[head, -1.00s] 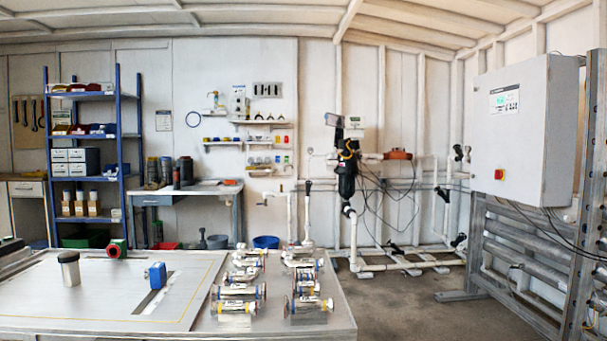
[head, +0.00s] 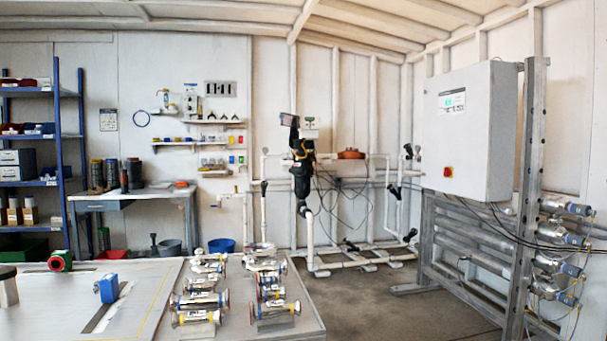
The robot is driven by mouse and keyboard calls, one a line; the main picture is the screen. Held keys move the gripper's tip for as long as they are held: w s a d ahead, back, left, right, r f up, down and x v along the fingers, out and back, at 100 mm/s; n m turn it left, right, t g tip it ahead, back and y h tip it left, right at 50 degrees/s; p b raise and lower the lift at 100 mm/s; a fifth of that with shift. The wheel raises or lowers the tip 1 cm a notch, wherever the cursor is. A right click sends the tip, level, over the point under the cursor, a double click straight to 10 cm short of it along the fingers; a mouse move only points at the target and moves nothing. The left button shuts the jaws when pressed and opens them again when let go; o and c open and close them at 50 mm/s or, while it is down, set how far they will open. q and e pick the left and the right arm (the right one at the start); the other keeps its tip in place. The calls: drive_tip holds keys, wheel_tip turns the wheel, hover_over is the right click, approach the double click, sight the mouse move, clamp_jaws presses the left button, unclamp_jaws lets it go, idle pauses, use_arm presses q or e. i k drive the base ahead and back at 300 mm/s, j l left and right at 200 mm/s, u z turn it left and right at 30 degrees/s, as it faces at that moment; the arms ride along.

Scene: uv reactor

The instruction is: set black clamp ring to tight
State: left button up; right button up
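I cannot make out the black clamp ring with certainty at this distance. A black upright unit (head: 301,178) is fixed to the white pipework at the back wall, with a yellow band near its top and dark fittings at its lower end. Several other small dark fittings sit on the pipes, too small to tell apart. Neither of my grippers is in the head view.
A light table (head: 135,318) with several clear pipe pieces (head: 200,299) fills the lower left. A grey cabinet (head: 466,135) hangs on a metal frame (head: 527,200) at the right. Bare floor (head: 390,310) lies between table and frame.

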sight(295, 171)
drive_tip(key=i+l+z, duration=0.45)
drive_tip(key=l, duration=0.15)
drive_tip(key=i+l+z, duration=0.7)
drive_tip(key=i+z, duration=0.15)
drive_tip(key=i, duration=0.15)
drive_tip(key=i+u, duration=0.3)
drive_tip(key=i, duration=0.15)
drive_tip(key=i+l+u, duration=0.1)
drive_tip(key=i+u, duration=0.25)
drive_tip(key=i+l+u, duration=0.3)
drive_tip(key=i, duration=0.2)
drive_tip(key=i+j+u, duration=0.2)
drive_tip(key=i+u, duration=0.3)
drive_tip(key=i, duration=0.2)
drive_tip(key=i+l+u, duration=0.1)
drive_tip(key=i+u, duration=0.4)
drive_tip(key=i, duration=0.15)
drive_tip(key=i+l+u, duration=0.1)
drive_tip(key=i+u, duration=0.35)
drive_tip(key=i, duration=1.2)
